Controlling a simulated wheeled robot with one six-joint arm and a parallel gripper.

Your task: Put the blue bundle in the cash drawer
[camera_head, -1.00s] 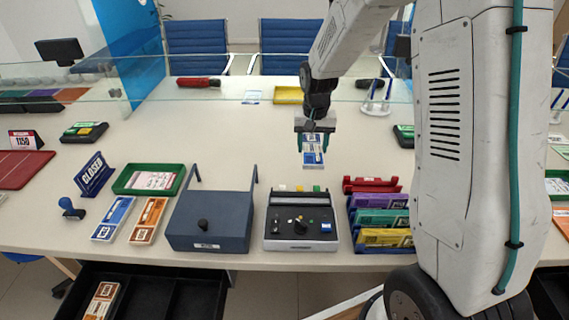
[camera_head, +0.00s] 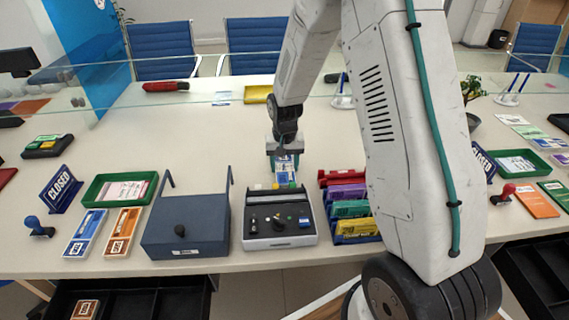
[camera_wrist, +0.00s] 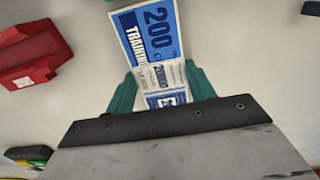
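My gripper (camera_head: 284,160) is shut on a blue bundle (camera_head: 286,174) of notes with a white band, held upright behind the grey device. In the wrist view the held bundle (camera_wrist: 150,38) reads 200 TRAINING and sits between my teal fingers (camera_wrist: 160,90). A second blue bundle (camera_head: 86,234) lies flat on the counter at left, beside an orange bundle (camera_head: 122,233). The open black cash drawer (camera_head: 180,300) is below the counter's front edge at lower left, partly cut off by the frame. An orange bundle (camera_head: 85,309) lies in its left compartment.
A dark blue box (camera_head: 186,225), a grey device (camera_head: 278,222) and a rack of coloured bundles (camera_head: 352,232) stand along the counter's front. A green tray (camera_head: 92,197), a CLOSED sign (camera_head: 60,190) and a blue stamp (camera_head: 35,228) are at left. A glass screen runs behind.

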